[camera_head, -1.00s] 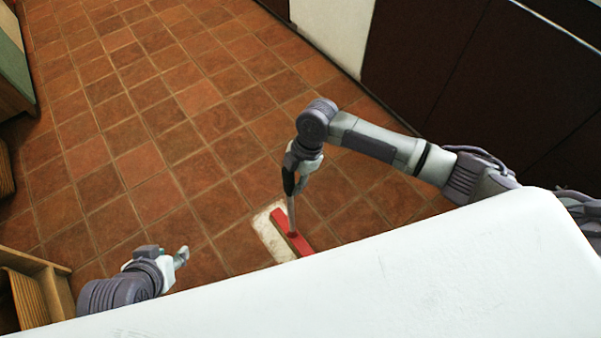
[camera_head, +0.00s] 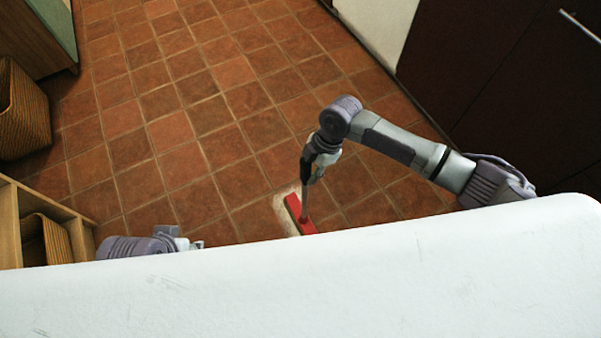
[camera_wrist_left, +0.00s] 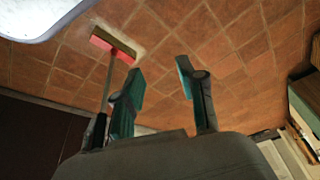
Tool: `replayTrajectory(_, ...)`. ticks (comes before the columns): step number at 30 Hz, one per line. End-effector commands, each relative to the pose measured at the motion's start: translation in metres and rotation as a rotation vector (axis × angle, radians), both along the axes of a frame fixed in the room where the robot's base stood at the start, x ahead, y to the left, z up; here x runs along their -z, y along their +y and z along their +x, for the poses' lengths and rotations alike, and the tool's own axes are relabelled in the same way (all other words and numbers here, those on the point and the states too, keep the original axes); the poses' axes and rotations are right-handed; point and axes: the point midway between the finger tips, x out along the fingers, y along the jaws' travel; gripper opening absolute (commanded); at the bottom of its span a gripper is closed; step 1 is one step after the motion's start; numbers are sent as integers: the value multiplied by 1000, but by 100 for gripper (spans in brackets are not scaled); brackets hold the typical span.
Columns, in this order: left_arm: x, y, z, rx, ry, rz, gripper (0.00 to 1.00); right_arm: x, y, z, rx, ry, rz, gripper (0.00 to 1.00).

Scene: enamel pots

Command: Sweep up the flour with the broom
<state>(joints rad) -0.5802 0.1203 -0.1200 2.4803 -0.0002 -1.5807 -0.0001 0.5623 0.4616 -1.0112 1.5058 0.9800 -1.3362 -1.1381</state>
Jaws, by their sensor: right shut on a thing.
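The broom has a red head (camera_head: 298,215) low on the tiled floor and a grey stick (camera_head: 305,197) that stands nearly upright. My right gripper (camera_head: 310,177) is shut on the broom's stick, above the head. The flour (camera_head: 283,208) is a pale patch on the floor at the head's left side; my white body hides what lies nearer. My left gripper is mostly hidden behind my white body in the head view. In the left wrist view, my left gripper (camera_wrist_left: 158,88) is open and empty, with the broom head (camera_wrist_left: 113,45) and pale flour (camera_wrist_left: 136,48) beyond it.
A wooden shelf unit (camera_head: 10,228) with a basket stands at lower left. Dark cabinets (camera_head: 490,90) line the right. The middle tiled floor (camera_head: 180,110) is clear.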

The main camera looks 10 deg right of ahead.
Motion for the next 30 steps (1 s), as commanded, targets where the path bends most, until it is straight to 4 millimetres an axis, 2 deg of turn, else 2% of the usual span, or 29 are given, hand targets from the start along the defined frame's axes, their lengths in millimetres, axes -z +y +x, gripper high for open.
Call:
replayTrajectory(1,-1,0,0,0,0,0,40,0,-10,4,2,-2,-5,0)
replayTrajectory(6,-1,0,0,0,-1,0,40,2,-36,13,1,-2,-8,0)
replayTrajectory(12,1,0,0,0,-1,0,40,4,-60,21,0,-2,-10,0)
replayTrajectory(20,1,-1,2,0,-4,-2,40,2,-66,22,-2,0,-12,0)
replayTrajectory(22,15,-1,5,1,11,-1,40,-1,-66,22,-2,0,-12,0)
replayTrajectory(30,39,-3,12,3,23,0,40,-12,-64,23,-1,-1,-5,0)
